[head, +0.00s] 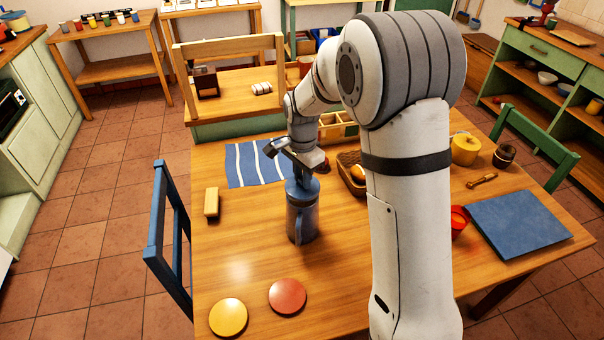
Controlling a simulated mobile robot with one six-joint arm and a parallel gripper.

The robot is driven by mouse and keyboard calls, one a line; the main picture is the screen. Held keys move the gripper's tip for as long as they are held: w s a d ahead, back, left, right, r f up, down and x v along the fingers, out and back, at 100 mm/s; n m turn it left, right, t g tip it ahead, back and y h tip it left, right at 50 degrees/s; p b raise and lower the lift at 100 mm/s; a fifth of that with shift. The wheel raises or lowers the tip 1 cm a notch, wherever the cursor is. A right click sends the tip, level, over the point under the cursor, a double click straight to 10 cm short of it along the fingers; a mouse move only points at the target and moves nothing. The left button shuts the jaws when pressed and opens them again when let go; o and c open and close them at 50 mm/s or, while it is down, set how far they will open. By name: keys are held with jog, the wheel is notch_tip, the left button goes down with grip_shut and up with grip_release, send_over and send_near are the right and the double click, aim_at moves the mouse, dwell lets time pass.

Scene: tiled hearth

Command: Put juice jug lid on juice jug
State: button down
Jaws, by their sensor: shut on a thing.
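The juice jug (301,222) is blue-grey and stands upright on the wooden table, left of my arm. My gripper (302,179) points down right above the jug's mouth. It is shut on the blue juice jug lid (301,191), which is lined up with the top of the jug. The fingers and wrist hide part of the lid. I cannot tell whether the lid is seated on the rim or held slightly above it.
A yellow disc (228,317) and a red disc (287,296) lie near the front edge. A yellow block (211,202) and striped blue cloth (255,164) lie left of the jug. A basket (351,180) is to the right. A blue chair (166,240) stands at the left edge.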

jog(key=shift+f, duration=0.55)
jog(key=shift+f+b, duration=0.9)
jog(key=shift+f, duration=0.1)
jog(key=c, duration=1.2)
grip_release()
jog(key=shift+o, duration=0.2)
jog(key=shift+r, duration=0.1)
jog(key=shift+r+b, duration=0.35)
jog(key=shift+r, duration=3.5)
